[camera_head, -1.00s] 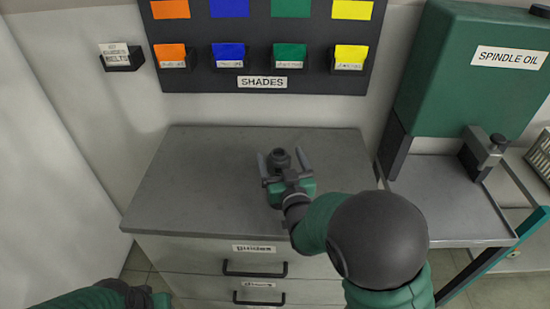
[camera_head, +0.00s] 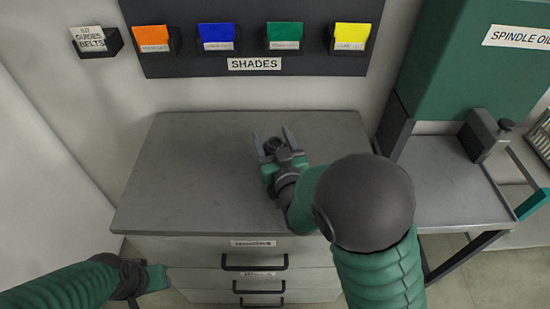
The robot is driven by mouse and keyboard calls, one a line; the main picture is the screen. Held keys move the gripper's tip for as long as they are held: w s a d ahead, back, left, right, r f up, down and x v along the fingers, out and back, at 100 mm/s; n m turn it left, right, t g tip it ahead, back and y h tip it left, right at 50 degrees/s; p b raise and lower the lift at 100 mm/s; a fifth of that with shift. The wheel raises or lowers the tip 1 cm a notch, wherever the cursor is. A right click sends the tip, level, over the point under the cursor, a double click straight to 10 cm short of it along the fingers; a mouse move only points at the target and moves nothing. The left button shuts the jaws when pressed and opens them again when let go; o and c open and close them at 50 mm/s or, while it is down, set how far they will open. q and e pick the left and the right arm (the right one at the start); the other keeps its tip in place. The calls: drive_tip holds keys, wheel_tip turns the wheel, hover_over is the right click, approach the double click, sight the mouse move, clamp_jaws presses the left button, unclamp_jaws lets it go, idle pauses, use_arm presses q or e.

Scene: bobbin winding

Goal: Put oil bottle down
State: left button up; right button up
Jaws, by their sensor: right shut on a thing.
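The oil bottle (camera_head: 271,146) shows only as a small dark round top between the fingers of my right gripper (camera_head: 272,139). The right gripper is shut on it, over the right part of the grey cabinet top (camera_head: 190,165). The bottle's lower part is hidden, and I cannot tell whether its base touches the surface. My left gripper (camera_head: 155,279) is low at the left, in front of the cabinet drawers, away from the bottle. Its fingers do not show clearly.
The left and middle of the cabinet top are clear. A dark board with coloured card holders and a SHADES label (camera_head: 254,64) is behind it. A green SPINDLE OIL tank (camera_head: 465,60) stands at the right above a grey tray (camera_head: 450,195).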

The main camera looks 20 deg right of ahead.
drive_tip(key=shift+s, duration=0.2)
drive_tip(key=c, duration=0.5)
clamp_jaws()
drive_tip(key=shift+w, duration=0.1)
drive_tip(key=shift+r, duration=0.15)
